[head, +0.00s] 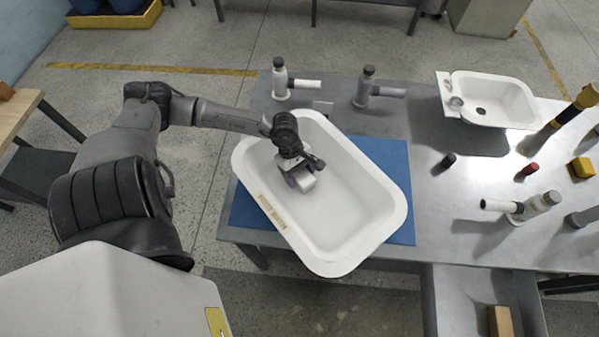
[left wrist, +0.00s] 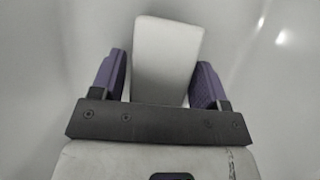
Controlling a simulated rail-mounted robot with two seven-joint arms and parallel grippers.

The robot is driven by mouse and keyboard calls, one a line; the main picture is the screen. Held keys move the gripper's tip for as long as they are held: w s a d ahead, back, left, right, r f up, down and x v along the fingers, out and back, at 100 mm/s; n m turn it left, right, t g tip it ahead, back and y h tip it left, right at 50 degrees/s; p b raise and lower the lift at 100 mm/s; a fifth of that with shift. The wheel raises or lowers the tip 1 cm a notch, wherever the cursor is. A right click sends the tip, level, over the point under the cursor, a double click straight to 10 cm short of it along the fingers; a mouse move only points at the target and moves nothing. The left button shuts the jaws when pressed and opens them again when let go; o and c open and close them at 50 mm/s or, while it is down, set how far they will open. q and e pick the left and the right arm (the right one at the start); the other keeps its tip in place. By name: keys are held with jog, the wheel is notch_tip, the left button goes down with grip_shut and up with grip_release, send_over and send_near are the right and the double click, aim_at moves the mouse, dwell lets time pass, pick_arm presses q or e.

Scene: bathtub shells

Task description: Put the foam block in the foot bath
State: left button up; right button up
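A large white tub (head: 352,226) with a tan label on its rim lies on a blue mat (head: 398,160); I take it as the foot bath. My left gripper (head: 301,180) reaches down into it, near its left inner side. In the left wrist view the pale foam block (left wrist: 165,60) lies between the purple-padded fingers of my left gripper (left wrist: 160,82). The block sits slightly askew to the fingers, with a narrow gap at the left pad, so the gripper looks open around it. The block's underside is hidden. My right gripper is not in view.
A smaller white basin (head: 511,97) stands at the back right. White-grey fittings (head: 281,80) stand behind the tub, another (head: 540,204) to its right. Small black, red and yellow (head: 581,167) pieces lie on the right. An open drawer (head: 455,300) holds a wooden block (head: 500,322).

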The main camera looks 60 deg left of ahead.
pick_arm(q)
jog(key=shift+o, duration=0.7)
jog(key=shift+r, duration=0.1)
jog(key=shift+r, duration=0.15)
jog(key=p+v, duration=0.3)
jog(key=v, duration=0.7)
jog(key=shift+a+r, duration=0.25)
jog(key=shift+a+r+p, duration=0.2)
jog(key=shift+r+p, duration=0.15)
jog(key=shift+r, duration=0.2)
